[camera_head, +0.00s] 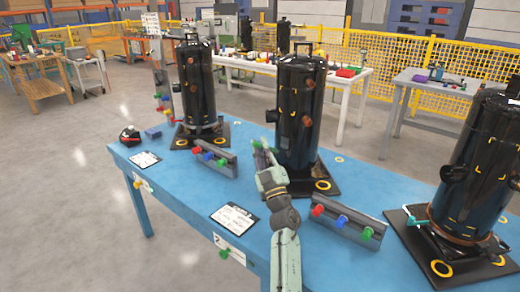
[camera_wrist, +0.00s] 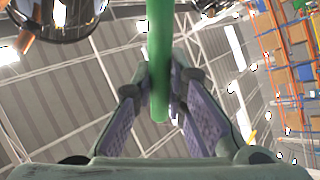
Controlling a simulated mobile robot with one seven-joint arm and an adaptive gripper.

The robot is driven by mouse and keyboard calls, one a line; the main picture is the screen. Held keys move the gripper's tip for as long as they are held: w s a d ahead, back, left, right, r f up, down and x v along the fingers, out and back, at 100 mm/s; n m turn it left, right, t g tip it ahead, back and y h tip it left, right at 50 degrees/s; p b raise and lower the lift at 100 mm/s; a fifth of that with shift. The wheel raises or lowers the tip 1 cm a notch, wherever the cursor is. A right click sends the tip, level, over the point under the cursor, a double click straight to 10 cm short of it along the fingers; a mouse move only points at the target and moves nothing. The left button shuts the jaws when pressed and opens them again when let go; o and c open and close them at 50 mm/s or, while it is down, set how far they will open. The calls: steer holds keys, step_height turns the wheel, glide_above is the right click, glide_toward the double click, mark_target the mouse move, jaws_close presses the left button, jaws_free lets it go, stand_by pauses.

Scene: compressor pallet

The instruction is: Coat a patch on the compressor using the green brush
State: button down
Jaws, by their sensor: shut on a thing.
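The black middle compressor (camera_head: 298,112) stands upright on a dark base plate on the blue table. Small yellow corner marks show on its front. My gripper (camera_head: 263,155) is in front of its lower left side. In the wrist view my gripper (camera_wrist: 160,105) is shut on a green brush handle (camera_wrist: 159,50), which runs up out of the picture. The brush's bristles are not seen, and I cannot tell whether it touches the compressor. Part of a shiny dark body (camera_wrist: 62,18) shows at the upper left of the wrist view.
Other black compressors stand at the left (camera_head: 197,85) and right (camera_head: 480,165) of the blue table (camera_head: 285,225). A left rack (camera_head: 213,158) and a right rack (camera_head: 345,221) hold red, blue and green handled items. A printed card (camera_head: 234,217) lies near the front edge.

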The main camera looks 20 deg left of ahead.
steer(key=shift+w+d+b, duration=0.25)
steer(key=shift+w+b, duration=0.2)
steer(key=shift+w, duration=0.4)
stand_by(0.5)
steer(key=shift+r, duration=0.1)
steer(key=shift+s+r+p, duration=0.1)
steer(key=shift+r+p, duration=1.35)
steer(key=shift+r, duration=0.2)
steer(key=shift+r+p, duration=1.15)
steer(key=shift+r, duration=0.45)
steer(key=shift+w+d+f+b, duration=0.1)
steer(key=shift+w+f+b, duration=0.1)
steer(key=shift+f+b, duration=1.55)
steer(key=shift+s+f+b, duration=0.1)
steer(key=shift+f+b, duration=1.25)
steer(key=shift+f, duration=0.35)
steer(key=shift+r, duration=0.1)
steer(key=shift+s, duration=0.15)
